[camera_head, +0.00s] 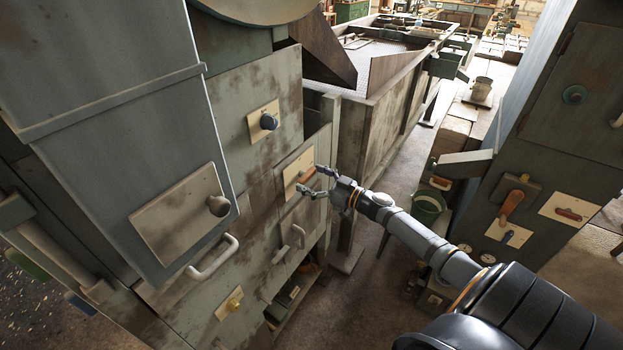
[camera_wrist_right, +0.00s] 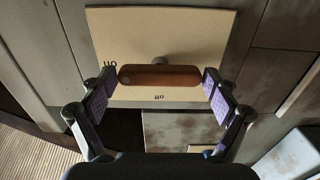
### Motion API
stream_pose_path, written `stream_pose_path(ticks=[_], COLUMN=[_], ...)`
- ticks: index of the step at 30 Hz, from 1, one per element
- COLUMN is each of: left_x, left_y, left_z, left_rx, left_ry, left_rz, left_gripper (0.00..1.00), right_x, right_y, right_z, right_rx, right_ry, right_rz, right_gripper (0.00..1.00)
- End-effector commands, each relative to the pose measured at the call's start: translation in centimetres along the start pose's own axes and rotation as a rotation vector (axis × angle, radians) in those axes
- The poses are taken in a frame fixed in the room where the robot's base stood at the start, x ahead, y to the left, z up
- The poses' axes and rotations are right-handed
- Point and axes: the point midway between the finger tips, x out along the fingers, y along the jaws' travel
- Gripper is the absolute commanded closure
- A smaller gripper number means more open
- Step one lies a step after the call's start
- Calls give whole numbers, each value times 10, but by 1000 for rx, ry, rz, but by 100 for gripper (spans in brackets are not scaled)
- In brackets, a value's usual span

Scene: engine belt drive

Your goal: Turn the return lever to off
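The return lever is a reddish-brown bar handle on a cream plate, in the right wrist view (camera_wrist_right: 160,76) and partly behind my fingers in the head view (camera_head: 306,175). In the wrist view it lies level across a round pivot. Its cream plate (camera_wrist_right: 165,30) carries upside-down lettering, one label by the bar's left end and one below it. My right gripper (camera_head: 311,179) is open at the plate. Its fingers, also in the wrist view (camera_wrist_right: 158,88), stand one at each end of the bar. I cannot tell whether they touch it. My left gripper is not in view.
A dark blue knob (camera_head: 268,121) sits on the same cabinet, above the lever. Another cabinet (camera_head: 575,120) with an orange-brown lever (camera_head: 511,205) stands at right.

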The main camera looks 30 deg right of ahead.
Motion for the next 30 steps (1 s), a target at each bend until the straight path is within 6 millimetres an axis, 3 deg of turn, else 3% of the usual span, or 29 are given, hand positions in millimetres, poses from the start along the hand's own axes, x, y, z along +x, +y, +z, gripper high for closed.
stream_pose_path(ticks=[1,6,17,30], left_x=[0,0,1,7], left_y=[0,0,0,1], left_z=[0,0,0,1], left_rx=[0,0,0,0], left_ry=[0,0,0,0], left_rz=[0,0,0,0], left_gripper=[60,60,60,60], right_x=[0,0,0,0], right_y=[0,0,0,0], right_z=[0,0,0,1], right_rx=[0,0,-75,-443], right_ry=[0,0,0,1], right_rz=[0,0,-1,-1], right_gripper=[26,47,47,47])
